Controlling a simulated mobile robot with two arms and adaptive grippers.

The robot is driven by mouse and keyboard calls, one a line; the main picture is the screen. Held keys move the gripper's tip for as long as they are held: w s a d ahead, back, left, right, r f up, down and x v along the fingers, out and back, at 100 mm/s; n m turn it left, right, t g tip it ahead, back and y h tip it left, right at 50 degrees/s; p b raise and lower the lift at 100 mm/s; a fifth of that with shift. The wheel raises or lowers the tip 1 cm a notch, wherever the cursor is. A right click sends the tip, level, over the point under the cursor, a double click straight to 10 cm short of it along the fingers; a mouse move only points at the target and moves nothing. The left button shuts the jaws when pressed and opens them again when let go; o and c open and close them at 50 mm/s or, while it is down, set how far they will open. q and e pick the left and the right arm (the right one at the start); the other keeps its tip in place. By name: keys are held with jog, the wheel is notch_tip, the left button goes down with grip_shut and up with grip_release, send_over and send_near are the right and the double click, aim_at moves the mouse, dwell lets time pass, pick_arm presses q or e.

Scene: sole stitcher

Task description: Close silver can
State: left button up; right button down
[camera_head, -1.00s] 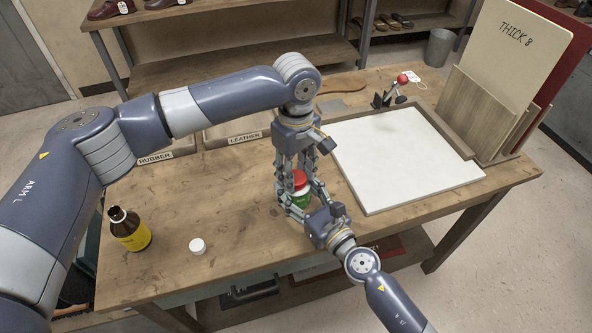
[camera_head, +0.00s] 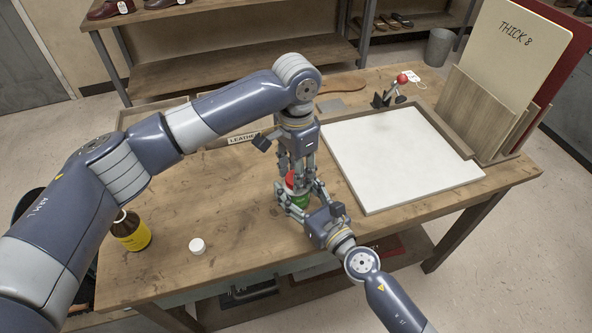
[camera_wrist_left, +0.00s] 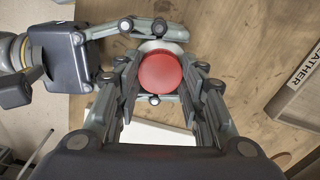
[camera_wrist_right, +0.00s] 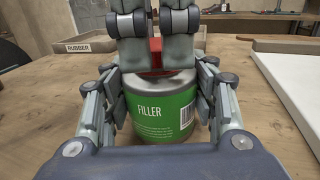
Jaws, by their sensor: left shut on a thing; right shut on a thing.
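The silver can (camera_wrist_right: 150,118) stands upright on the bench, with a green FILLER label and a bare metal top. Its red lid (camera_wrist_left: 166,71) is at the can's top; the fingers partly hide where they meet. My left gripper (camera_head: 297,172) points down from above, shut on the red lid. In the right wrist view its fingers stand in front of the lid (camera_wrist_right: 155,62). My right gripper (camera_head: 299,203) comes in low from the front right and is shut around the can's body, one finger on each side.
A brown bottle with a yellow label (camera_head: 131,233) and a white cap (camera_head: 197,246) stand at the bench's left front. A white board (camera_head: 405,158) lies to the right. A LEATHER tray (camera_wrist_left: 302,80) is behind.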

pick_arm(q)
jog(key=m, duration=1.3)
jog(key=o, duration=1.1)
jog(key=shift+o, duration=0.2)
jog(key=shift+r, duration=2.25)
jog(key=shift+c, duration=0.2)
